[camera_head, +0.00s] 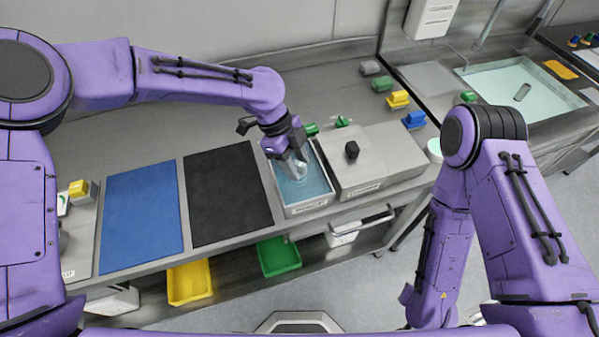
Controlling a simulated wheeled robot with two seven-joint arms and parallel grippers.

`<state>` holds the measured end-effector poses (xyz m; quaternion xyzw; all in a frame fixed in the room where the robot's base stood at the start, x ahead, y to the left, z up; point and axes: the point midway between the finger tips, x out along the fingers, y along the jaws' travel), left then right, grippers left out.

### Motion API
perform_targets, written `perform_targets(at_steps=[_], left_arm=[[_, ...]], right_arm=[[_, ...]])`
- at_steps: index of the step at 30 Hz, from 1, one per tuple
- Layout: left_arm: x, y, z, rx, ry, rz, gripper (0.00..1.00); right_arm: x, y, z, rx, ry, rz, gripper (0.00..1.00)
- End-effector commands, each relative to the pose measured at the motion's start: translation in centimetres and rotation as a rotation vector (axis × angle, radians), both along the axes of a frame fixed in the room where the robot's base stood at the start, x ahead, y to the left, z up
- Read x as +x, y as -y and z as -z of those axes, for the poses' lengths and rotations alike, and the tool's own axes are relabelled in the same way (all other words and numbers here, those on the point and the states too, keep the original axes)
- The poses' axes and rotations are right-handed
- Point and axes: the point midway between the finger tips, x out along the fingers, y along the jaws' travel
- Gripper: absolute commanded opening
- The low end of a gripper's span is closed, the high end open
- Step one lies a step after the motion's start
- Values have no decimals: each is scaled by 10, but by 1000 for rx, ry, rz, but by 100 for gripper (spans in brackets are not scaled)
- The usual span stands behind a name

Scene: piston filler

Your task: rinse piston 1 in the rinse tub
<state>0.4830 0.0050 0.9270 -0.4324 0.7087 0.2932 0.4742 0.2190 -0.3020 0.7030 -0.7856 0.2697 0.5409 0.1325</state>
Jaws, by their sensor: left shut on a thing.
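My left gripper (292,163) points down into the rinse tub (305,208), a narrow steel tub with blue water between the black mat and a steel box. It is shut on a pale, light-coloured piece, which I take to be piston 1 (300,172). The piece is low in the tub, at or in the water. The gripper hides its upper part, and I cannot read a number on it. My right arm stands at the right, and its gripper is out of the picture.
A black mat (228,195) and a blue mat (142,215) lie left of the tub. A steel box (375,165) with a black knob stands close on its right. Yellow (190,282) and green (279,256) bins sit below. A large sink (530,90) is at the far right.

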Motion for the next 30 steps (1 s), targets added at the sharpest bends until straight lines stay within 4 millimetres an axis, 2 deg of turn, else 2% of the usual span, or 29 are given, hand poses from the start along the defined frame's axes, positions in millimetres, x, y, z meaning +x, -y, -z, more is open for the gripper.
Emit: perform_targets(at_steps=[3,13,24,30], left_arm=[[5,-1,-1,-2,1,-2,0],[4,-1,-1,0,1,0,0],[-16,5,-1,-1,0,0,0],[-18,6,-1,-1,1,-2,0]], right_arm=[[0,0,-3,0,0,0,43],[0,0,-3,0,0,0,43],[0,0,-7,0,0,0,43],[0,0,-7,0,0,0,43]])
